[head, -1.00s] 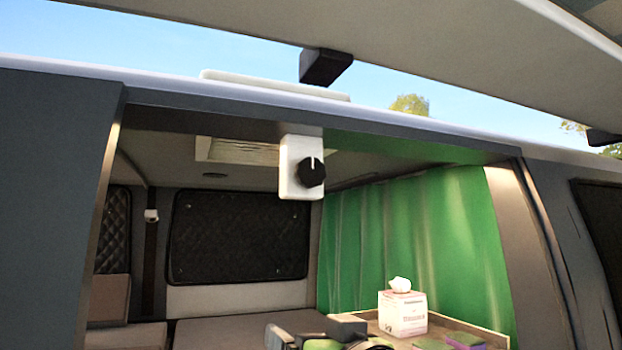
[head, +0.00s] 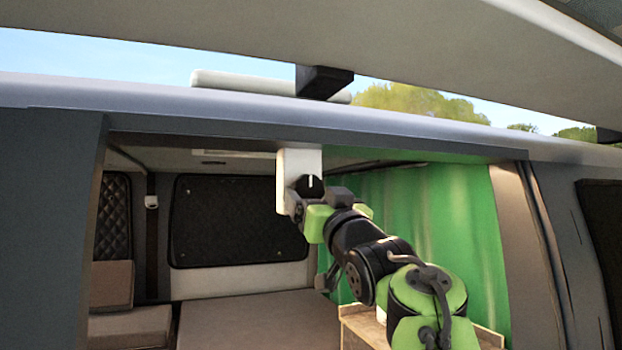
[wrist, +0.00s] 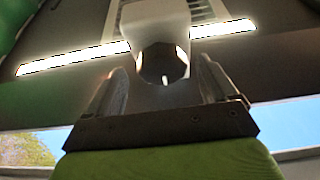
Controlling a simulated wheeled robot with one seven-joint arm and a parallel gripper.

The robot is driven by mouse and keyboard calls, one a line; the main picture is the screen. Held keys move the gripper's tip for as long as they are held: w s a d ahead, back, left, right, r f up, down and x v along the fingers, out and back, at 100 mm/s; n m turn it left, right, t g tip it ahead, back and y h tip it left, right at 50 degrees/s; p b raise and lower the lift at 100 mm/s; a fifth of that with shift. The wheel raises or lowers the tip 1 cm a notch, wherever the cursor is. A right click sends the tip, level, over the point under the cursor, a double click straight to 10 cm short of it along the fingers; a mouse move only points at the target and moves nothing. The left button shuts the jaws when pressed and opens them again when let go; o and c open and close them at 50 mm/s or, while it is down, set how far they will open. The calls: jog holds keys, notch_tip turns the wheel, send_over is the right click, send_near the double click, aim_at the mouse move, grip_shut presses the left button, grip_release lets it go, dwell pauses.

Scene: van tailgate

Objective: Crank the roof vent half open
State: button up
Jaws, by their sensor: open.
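A black knob (head: 309,186) with a white pointer line sits on a white housing (head: 290,165) under the top edge of the van opening. The pointer stands upright in the head view. My gripper (wrist: 163,88) is open, its fingers on either side of the knob (wrist: 163,66) in the wrist view; I cannot tell whether they touch it. In the head view my arm partly covers the knob's lower side. The pale roof vent lid (head: 230,80) lies low and flat on the roof. The vent's ceiling frame (head: 238,154) shows only as a thin strip.
The raised tailgate (head: 430,50) hangs overhead, with a black bracket (head: 322,82) below it. A green curtain (head: 455,215) hangs behind my arm on the right. A wooden counter (head: 362,325) is mostly hidden by my arm. The space left of the housing is clear.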

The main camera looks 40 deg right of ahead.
jog(key=shift+w+d+r, duration=0.15)
jog(key=shift+w+r, duration=0.3)
jog(key=shift+w, duration=0.15)
jog(key=shift+f, duration=0.1)
jog(key=shift+c, duration=0.3)
jog(key=c, duration=1)
jog(key=shift+m, duration=0.4)
